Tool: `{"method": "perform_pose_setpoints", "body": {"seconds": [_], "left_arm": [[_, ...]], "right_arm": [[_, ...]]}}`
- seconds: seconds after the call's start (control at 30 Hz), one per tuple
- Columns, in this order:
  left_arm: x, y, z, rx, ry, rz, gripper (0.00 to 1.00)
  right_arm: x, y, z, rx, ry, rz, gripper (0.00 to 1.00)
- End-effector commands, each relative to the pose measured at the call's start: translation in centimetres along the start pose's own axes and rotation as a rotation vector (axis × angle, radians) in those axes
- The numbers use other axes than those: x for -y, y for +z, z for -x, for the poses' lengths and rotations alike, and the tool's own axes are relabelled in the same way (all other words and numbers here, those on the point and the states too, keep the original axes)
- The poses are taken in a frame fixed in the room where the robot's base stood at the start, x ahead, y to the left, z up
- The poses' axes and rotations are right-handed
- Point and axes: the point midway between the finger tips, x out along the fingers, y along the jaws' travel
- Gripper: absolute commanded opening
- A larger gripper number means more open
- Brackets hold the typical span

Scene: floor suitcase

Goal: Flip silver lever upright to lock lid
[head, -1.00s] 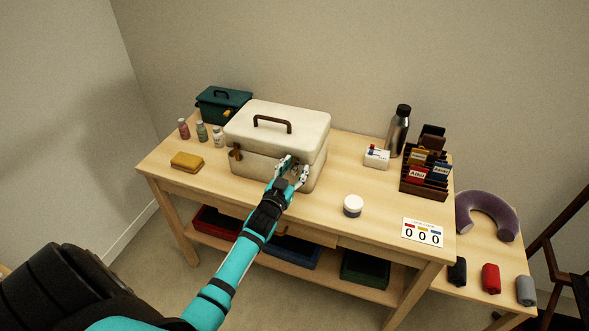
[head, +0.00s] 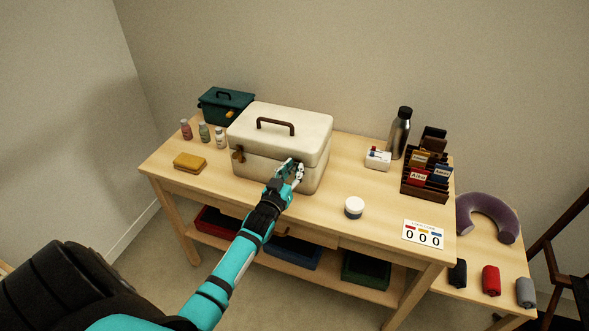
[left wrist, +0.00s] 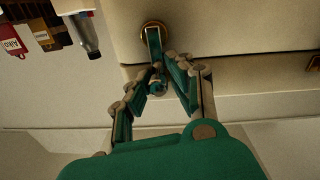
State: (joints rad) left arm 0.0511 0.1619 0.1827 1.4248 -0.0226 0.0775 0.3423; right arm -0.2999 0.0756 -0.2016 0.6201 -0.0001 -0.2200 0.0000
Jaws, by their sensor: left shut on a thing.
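A cream case (head: 262,172) with a brown top handle stands on the wooden table, its lid down. The silver lever (left wrist: 153,44) sits on a round brass mount on the case's front and extends between my fingertips. My left gripper (head: 290,170) is at the right part of the case's front. In the left wrist view my left gripper (left wrist: 168,62) is shut on the lever near its mount. The fingers hide part of the lever. A brass latch (head: 238,154) shows at the front's left side. My right gripper is not in view.
A yellow sponge (head: 189,161), small bottles (head: 204,132) and a green box (head: 225,106) stand left of the case. A white jar (head: 354,208), a counter card (head: 423,234), a flask (head: 400,133) and a card rack (head: 426,184) are on the right.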

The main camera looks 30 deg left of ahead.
Motion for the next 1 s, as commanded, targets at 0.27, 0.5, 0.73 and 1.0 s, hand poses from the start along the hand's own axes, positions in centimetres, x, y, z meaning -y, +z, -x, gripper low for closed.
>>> {"method": "perform_pose_setpoints", "body": {"seconds": [0.27, 0.5, 0.73, 1.0], "left_arm": [[0.0, -0.1, 0.0, -0.002, -0.001, 0.009, 0.24], [0.1, -0.1, 0.0, -0.002, -0.002, 0.005, 0.42], [0.1, -0.1, 0.4, -0.002, -0.002, 0.003, 0.42], [0.1, 0.1, 5.2, 0.002, -0.002, 0.004, 0.42]], "right_arm": [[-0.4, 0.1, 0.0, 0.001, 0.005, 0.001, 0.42], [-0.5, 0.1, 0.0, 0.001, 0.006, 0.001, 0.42], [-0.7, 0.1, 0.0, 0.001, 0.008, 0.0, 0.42], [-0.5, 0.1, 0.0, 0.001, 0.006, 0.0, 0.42]]}}
